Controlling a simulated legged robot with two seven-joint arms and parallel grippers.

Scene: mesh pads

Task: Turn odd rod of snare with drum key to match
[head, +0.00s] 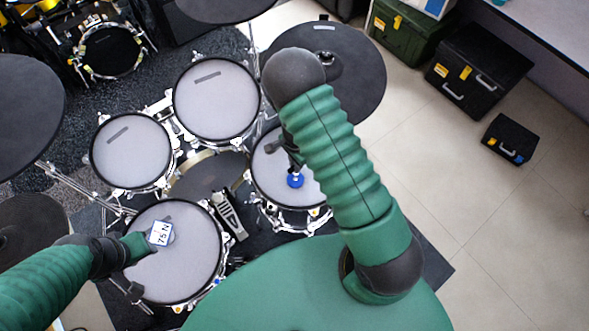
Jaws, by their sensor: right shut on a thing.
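The drum with a grey mesh head (180,270) at lower left looks like the snare; small blue and orange marks show on its near right rim. A small display block reading 75 N (161,233) sits on its head. My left gripper (140,247) is over this drum's left part, beside the block; its fingers are too unclear to read. My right gripper (291,160) is above another mesh drum (265,170) to the right, shut on a blue round-ended piece (295,180), which may be the drum key. My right arm hides part of that drum.
Two more mesh drums (131,150) (217,100) stand behind. A pedal (228,215) lies between the near drums. Dark cymbal pads (345,85) (25,115) flank the kit.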

